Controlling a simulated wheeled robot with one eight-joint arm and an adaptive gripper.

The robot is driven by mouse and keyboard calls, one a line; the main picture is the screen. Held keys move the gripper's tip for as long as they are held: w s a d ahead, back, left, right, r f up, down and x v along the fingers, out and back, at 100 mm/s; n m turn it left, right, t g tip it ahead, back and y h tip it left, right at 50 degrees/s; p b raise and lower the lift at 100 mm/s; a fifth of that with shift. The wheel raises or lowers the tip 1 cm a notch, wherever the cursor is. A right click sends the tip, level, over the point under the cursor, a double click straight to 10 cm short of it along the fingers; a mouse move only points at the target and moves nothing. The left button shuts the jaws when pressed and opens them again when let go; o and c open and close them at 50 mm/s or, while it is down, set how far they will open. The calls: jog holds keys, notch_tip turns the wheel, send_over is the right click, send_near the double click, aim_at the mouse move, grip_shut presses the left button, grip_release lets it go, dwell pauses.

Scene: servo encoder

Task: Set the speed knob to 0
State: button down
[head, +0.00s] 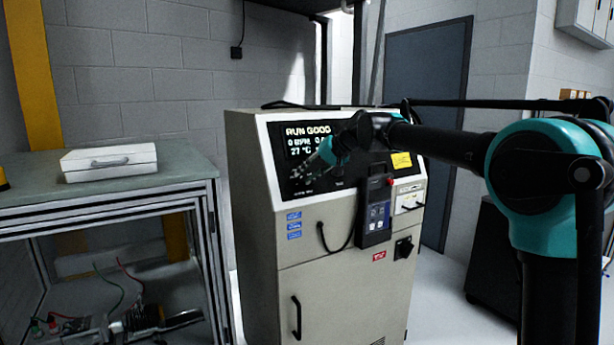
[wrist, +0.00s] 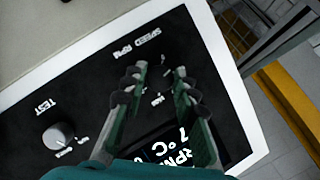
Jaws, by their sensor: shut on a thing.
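The cabinet's black control panel (head: 292,180) has a lit display (head: 308,131) reading "RUN GOOD", an RPM line starting with 0, and 27 °C. My gripper (head: 325,158) is at the panel just below the display and hides part of it. In the wrist view, my gripper's two fingers (wrist: 160,80) straddle the spot below the "SPEED RPM" label (wrist: 138,42), with a gap between them. They are shut on the speed knob, which is dark and hard to make out between them. Its pointer and scale cannot be read.
A grey knob (wrist: 58,135) marked TEST sits beside my fingers on the panel. A black handheld pendant (head: 376,215) with a red button hangs on the cabinet front, its cable looping left. A workbench (head: 190,172) with a white case (head: 108,161) stands left.

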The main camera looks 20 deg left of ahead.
jog(key=n+h, duration=0.1)
jog(key=n, duration=0.1)
jog(key=n+t+h, duration=0.1)
jog(key=n, duration=0.1)
jog(key=shift+s+a+n, duration=0.1)
jog(key=shift+s+n, duration=0.05)
jog(key=shift+n, duration=0.15)
dwell(0.4)
jog(key=c, duration=1.2)
grip_release()
jog(key=shift+r, duration=0.1)
jog(key=v, duration=1.2)
jog(key=shift+a+r, duration=0.1)
jog(key=shift+a, duration=0.1)
